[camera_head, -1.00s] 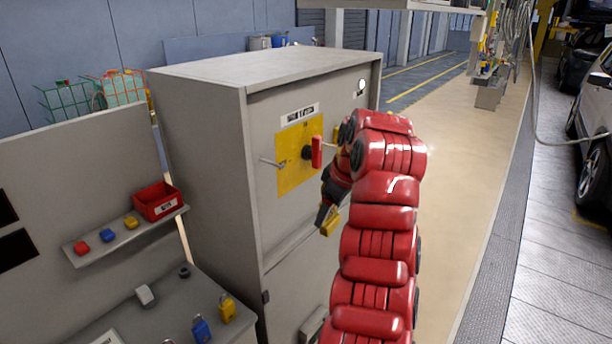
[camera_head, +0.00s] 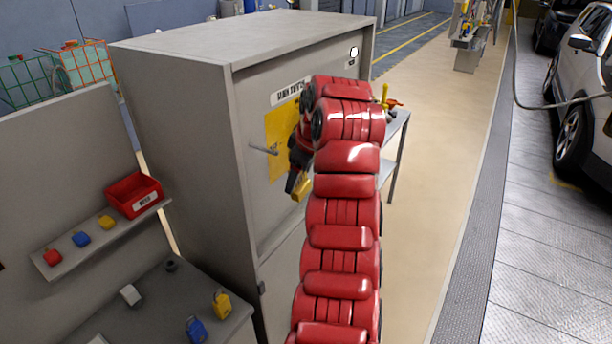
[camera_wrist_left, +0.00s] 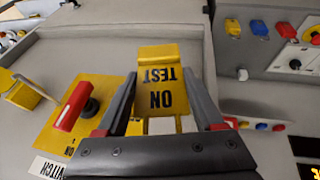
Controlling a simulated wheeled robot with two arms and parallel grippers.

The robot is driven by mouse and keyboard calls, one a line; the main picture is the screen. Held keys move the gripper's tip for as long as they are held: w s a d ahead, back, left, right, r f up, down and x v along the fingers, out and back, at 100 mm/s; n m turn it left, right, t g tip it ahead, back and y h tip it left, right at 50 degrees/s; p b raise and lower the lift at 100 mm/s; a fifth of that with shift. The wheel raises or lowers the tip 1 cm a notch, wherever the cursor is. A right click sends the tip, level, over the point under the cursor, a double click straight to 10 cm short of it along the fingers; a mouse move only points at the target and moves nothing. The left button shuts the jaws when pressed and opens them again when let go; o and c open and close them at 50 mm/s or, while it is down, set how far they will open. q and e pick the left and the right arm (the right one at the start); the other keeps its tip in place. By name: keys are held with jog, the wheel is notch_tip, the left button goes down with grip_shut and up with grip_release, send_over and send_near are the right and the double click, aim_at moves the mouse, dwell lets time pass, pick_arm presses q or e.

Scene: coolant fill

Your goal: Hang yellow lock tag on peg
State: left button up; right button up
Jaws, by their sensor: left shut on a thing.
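My left gripper (camera_head: 296,182) is shut on a yellow tag (camera_head: 302,189), held in front of the grey cabinet, below and right of a thin grey peg (camera_head: 263,150). The tag is off the peg. In the left wrist view the tag (camera_wrist_left: 160,92) reads "ON TEST" upside down, between the fingers. The peg stands out at the left of a yellow panel (camera_head: 282,150). The panel's red switch handle (camera_wrist_left: 73,105) shows in the wrist view; my arm hides it in the head view. Another yellow piece (camera_wrist_left: 22,92) is at the wrist view's left edge. My right gripper is not in view.
A shelf (camera_head: 75,258) at the left holds red, blue and yellow locks and a red bin (camera_head: 134,195). Blue (camera_head: 196,330) and yellow (camera_head: 221,303) padlocks stand on the lower bench.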

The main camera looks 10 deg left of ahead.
pick_arm(q)
jog(key=shift+w+a, duration=0.15)
jog(key=shift+a, duration=0.25)
jog(key=a, duration=0.1)
jog(key=w+a+f+b, duration=0.1)
jog(key=a, duration=0.1)
jog(key=a+f, duration=0.1)
jog(key=a, duration=0.1)
jog(key=shift+w, duration=0.35)
dwell(0.5)
